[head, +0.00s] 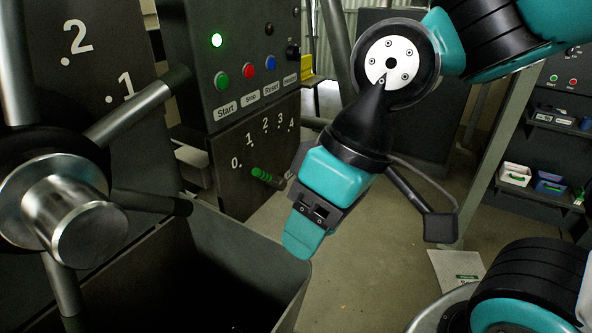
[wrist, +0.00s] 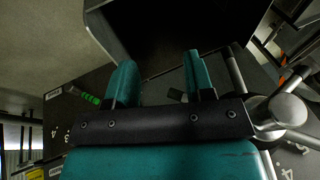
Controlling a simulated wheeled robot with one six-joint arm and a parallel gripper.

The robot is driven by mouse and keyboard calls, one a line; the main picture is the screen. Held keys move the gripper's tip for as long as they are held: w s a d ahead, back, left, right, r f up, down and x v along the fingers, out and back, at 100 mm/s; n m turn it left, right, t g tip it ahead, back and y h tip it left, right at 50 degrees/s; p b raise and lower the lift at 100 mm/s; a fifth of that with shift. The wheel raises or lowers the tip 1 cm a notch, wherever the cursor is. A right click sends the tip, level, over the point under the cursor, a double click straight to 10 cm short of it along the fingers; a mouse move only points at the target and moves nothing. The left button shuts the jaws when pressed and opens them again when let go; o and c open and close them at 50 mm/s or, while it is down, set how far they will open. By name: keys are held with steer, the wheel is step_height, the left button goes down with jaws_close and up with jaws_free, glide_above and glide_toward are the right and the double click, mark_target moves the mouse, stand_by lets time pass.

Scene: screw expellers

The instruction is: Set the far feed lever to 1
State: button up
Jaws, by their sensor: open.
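The far feed lever (head: 264,175) has a green grip and sits on a dark dial panel (head: 225,190) marked 0 to 4 in the head view. Its grip lies low on the dial, right of the 0; its exact setting is hard to tell. The lever also shows in the wrist view (wrist: 90,99), left of the fingers. My gripper (head: 301,240) points down, right of and below the lever in the head view, apart from it. In the wrist view my gripper (wrist: 160,78) has its two teal fingers spread with nothing between them.
A near metal hub with spokes (head: 75,215) fills the left, by a panel marked 1 and 2 (head: 85,70). A dark open bin (head: 295,285) lies below my gripper. A button box (head: 240,60) with a lit green lamp is above the lever.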

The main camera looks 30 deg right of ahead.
steer(key=w+f+m+t+y+b, duration=0.2)
steer(key=w+f+m+t+b, duration=0.2)
steer(key=w+f+m+b, duration=0.45)
steer(key=m+t+h+b, duration=0.1)
steer(key=m+t+b, duration=1.25)
steer(key=m, duration=0.85)
glide_toward(264, 175)
steer(key=shift+n+g, duration=0.25)
steer(key=shift+g, duration=0.1)
steer(key=p+x, duration=0.2)
steer(key=x, duration=0.1)
steer(key=p+x, duration=0.6)
steer(key=shift+w+r, duration=0.3)
steer(key=shift+r, duration=0.1)
steer(key=shift+w+a+f+p, duration=0.25)
steer(key=shift+w+f+p, duration=0.05)
steer(key=shift+w+p, duration=0.45)
